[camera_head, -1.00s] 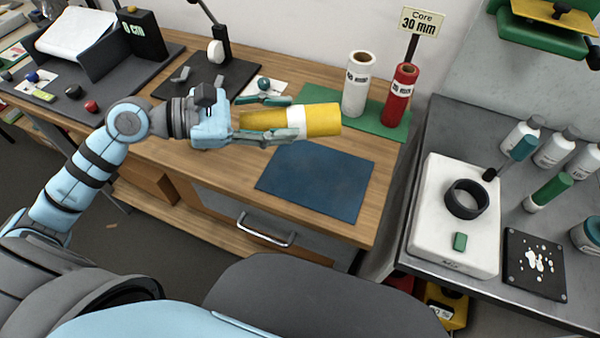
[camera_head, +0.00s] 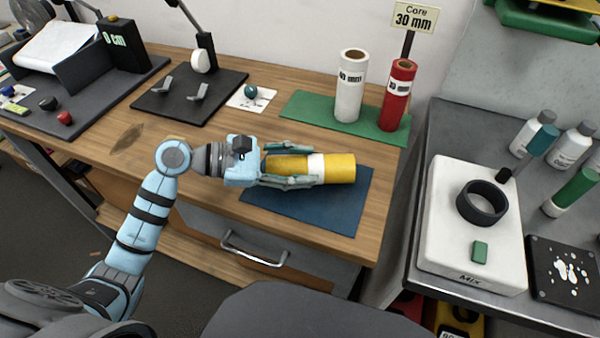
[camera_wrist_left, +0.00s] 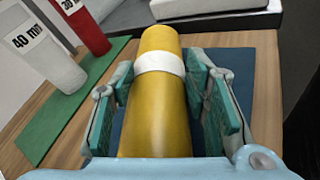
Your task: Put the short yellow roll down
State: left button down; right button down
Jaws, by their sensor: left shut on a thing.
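The short yellow roll (camera_head: 338,168) has a white band around it and lies on its side between the fingers of my left gripper (camera_head: 290,167). The left gripper is shut on it, one finger on each side. The roll is over the blue mat (camera_head: 330,212); I cannot tell whether it touches the mat. In the left wrist view the yellow roll (camera_wrist_left: 158,110) points away from me between the green finger pads, with the blue mat partly hidden beneath it. My right gripper is not in view.
A white roll (camera_head: 350,88) and a red roll (camera_head: 398,95) stand upright on the green mat (camera_head: 300,104), by the "Core 30 mm" sign (camera_head: 414,17). A black plate with a stand (camera_head: 190,98) is at the back left. A grey bench with a white mixer (camera_head: 470,255) is at the right.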

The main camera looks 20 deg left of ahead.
pick_arm(q)
jog(key=shift+f, duration=0.55)
jog(key=shift+r, duration=0.1)
jog(key=c, duration=0.9)
grip_release()
jog(key=p+v, duration=0.1)
jog(key=v, duration=1.1)
jog(key=shift+s+p, duration=0.1)
jog(key=shift+p, duration=0.2)
